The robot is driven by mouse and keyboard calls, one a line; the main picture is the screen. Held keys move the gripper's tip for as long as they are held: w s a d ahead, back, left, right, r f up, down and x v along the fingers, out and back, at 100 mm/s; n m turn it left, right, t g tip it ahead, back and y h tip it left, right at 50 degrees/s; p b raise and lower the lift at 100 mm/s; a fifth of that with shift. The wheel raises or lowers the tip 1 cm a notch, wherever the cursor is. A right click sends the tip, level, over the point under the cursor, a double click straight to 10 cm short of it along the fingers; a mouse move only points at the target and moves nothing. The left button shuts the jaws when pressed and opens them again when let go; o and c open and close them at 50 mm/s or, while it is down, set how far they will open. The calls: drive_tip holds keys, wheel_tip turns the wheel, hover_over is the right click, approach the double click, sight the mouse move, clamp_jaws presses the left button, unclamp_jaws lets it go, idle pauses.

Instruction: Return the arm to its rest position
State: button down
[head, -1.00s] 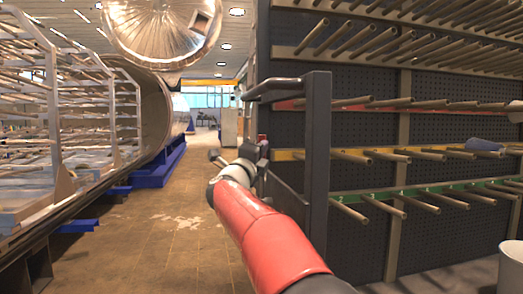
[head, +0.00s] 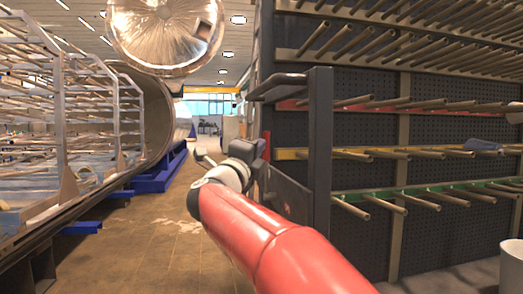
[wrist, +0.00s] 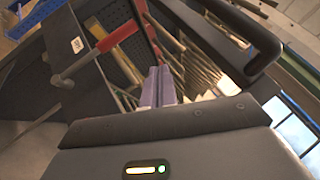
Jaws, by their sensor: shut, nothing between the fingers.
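My red and white arm reaches forward from the lower right in the head view, beside the dark rack's end frame. My gripper (wrist: 157,88) shows in the wrist view as two pale purple-grey fingers side by side, shut and empty. They point toward the rack's pegs, with no object held. In the head view the arm's dark end lies close to the rack frame, and the finger detail is too small to tell. I cannot tell whether the arm touches the frame.
The peg rack (head: 360,125) with its upright handle frame (head: 319,150) stands close on the right. A blue cup-like item (head: 483,144) sits on a peg. A white bin (head: 511,262) is at the lower right. The chamber (head: 155,110) and metal racks are left. The floor aisle (head: 160,245) is clear.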

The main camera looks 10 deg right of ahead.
idle(0.3)
drive_tip(key=s+a+f+n+g+y, duration=0.1)
drive_tip(key=s+a+f+n+y, duration=0.1)
drive_tip(key=s+f+n+y, duration=0.7)
drive_tip(key=s+a+f+n+y, duration=0.3)
drive_tip(key=n+y, duration=0.4)
drive_tip(key=n, duration=0.6)
drive_tip(key=s+d+f+n+g+h, duration=0.1)
drive_tip(key=s+d+f+n+g, duration=0.1)
drive_tip(key=s+f, duration=0.5)
drive_tip(key=s+d+f+n+g, duration=0.2)
drive_tip(key=s+f+g, duration=0.3)
drive_tip(key=s+f, duration=0.3)
drive_tip(key=s+d+f+n+g+h, duration=0.1)
drive_tip(key=s+d+f+n+g, duration=0.1)
drive_tip(key=s+f, duration=0.5)
wheel_tip(320, 180, down, 5)
drive_tip(key=shift+s+d+g+h, duration=0.3)
drive_tip(key=shift+d+g, duration=0.35)
drive_tip(key=shift+g, duration=0.45)
